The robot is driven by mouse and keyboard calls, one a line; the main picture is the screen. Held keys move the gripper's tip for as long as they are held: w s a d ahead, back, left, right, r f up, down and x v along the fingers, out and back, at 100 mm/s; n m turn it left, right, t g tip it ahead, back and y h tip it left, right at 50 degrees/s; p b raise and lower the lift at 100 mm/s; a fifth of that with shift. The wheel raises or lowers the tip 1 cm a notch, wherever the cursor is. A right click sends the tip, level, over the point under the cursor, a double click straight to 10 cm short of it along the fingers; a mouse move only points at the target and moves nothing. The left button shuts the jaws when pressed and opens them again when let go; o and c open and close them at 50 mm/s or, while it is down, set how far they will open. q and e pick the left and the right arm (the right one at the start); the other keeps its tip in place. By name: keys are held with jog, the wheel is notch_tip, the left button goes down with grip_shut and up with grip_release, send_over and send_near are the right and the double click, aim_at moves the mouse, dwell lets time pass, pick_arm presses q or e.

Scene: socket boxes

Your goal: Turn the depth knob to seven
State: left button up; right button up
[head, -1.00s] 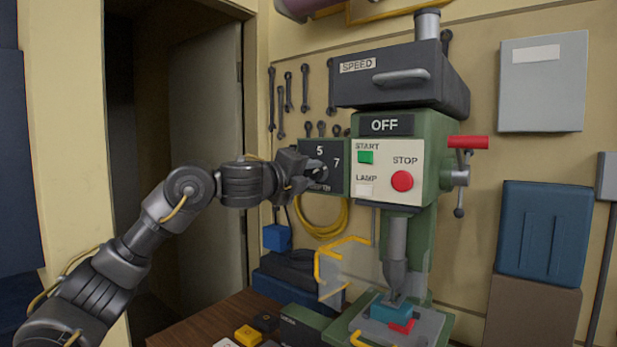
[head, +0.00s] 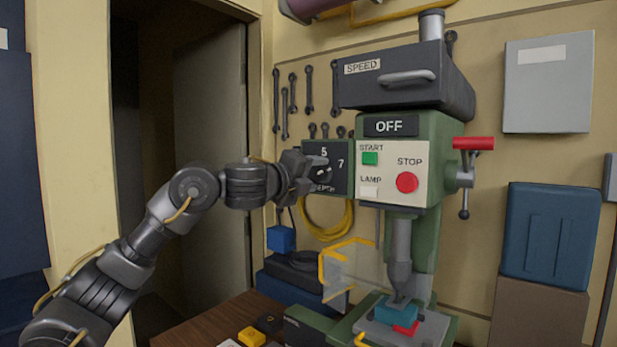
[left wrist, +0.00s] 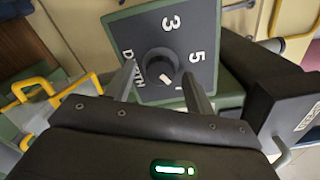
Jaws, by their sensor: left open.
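The depth panel (head: 342,181) is a dark plate on the green drill press, with 5 at its top and 7 at its right in the head view. The black depth knob (left wrist: 158,62) is in the plate's middle in the left wrist view. Its white mark points to the picture's lower right, past the 5, toward a figure mostly hidden by a finger. My left gripper (left wrist: 159,74) is open, one finger on each side of the knob. Contact cannot be told. In the head view my left gripper (head: 318,170) covers part of the panel. My right gripper is not in view.
Right of the panel is a pale control plate with a green START button (head: 370,158) and a red STOP button (head: 407,182). A yellow-framed clear guard (head: 350,268) stands below. Wrenches (head: 308,88) hang on the wall behind.

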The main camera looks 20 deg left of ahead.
pick_arm(q)
jog(key=b+v, duration=0.3)
jog(key=v, duration=0.7)
jog(key=shift+s+b, duration=0.35)
jog(key=shift+b, duration=0.05)
jog(key=shift+a, duration=0.1)
